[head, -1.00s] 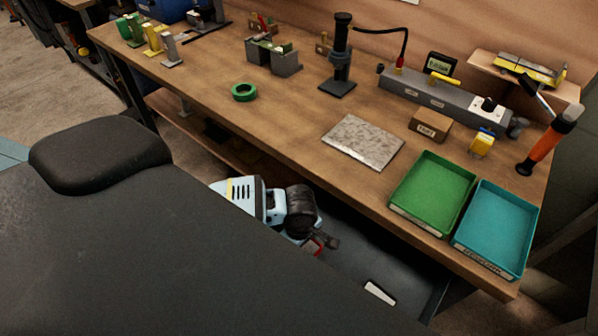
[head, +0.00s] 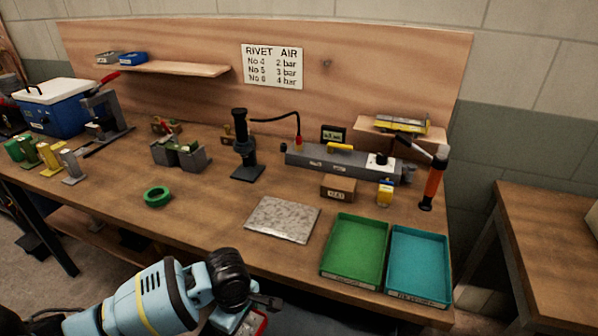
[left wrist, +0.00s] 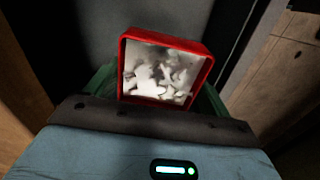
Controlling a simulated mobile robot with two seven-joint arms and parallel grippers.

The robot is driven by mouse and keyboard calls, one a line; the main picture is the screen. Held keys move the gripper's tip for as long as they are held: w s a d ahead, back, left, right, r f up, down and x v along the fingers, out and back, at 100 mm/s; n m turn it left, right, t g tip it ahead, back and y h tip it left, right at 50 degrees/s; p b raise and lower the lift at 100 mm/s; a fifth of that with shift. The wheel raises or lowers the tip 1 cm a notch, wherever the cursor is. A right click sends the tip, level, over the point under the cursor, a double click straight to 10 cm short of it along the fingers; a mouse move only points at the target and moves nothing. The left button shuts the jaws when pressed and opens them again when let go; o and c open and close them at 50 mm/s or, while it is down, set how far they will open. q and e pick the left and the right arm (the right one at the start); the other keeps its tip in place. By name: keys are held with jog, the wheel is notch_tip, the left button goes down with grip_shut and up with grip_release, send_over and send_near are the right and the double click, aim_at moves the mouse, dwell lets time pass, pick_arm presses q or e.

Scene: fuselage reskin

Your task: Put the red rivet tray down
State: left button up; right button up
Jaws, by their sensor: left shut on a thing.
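The red rivet tray (left wrist: 165,40) fills the upper middle of the left wrist view. It is red-rimmed with a pale inside that holds small whitish pieces. My left gripper (head: 256,312) is shut on the tray. In the head view only a small red part of the tray (head: 261,323) shows at the bottom, below and in front of the bench's front edge; my wrist hides most of it. The exact finger contact is hidden. My right gripper is in neither current view.
The wooden bench (head: 215,215) carries a green tray (head: 355,250) and a teal tray (head: 418,265) at its front right. A grey metal plate (head: 283,219) lies left of them. A green ring (head: 157,196) lies farther left, with bare bench around it.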

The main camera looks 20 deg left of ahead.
pick_arm(q)
jog(key=shift+r, duration=0.35)
notch_tip(320, 180, up, 6)
jog(key=shift+w+r+p, duration=0.1)
jog(key=shift+p, duration=0.4)
notch_tip(320, 180, up, 9)
jog(key=w+d+m, duration=0.1)
jog(key=m, duration=1.2)
jog(key=m+b, duration=0.1)
jog(key=m, duration=0.2)
send_near(239, 332)
jog(key=f, duration=0.4)
jog(key=d+f, duration=0.1)
jog(key=f, duration=0.1)
jog(key=shift+s+f, duration=0.3)
jog(key=shift+f, duration=0.1)
jog(key=shift+s+f, duration=0.15)
jog(key=shift+f, duration=0.2)
pick_arm(e)
jog(key=shift+a, duration=0.1)
pick_arm(q)
jog(key=shift+a, duration=0.15)
pick_arm(e)
jog(key=shift+r, duration=0.1)
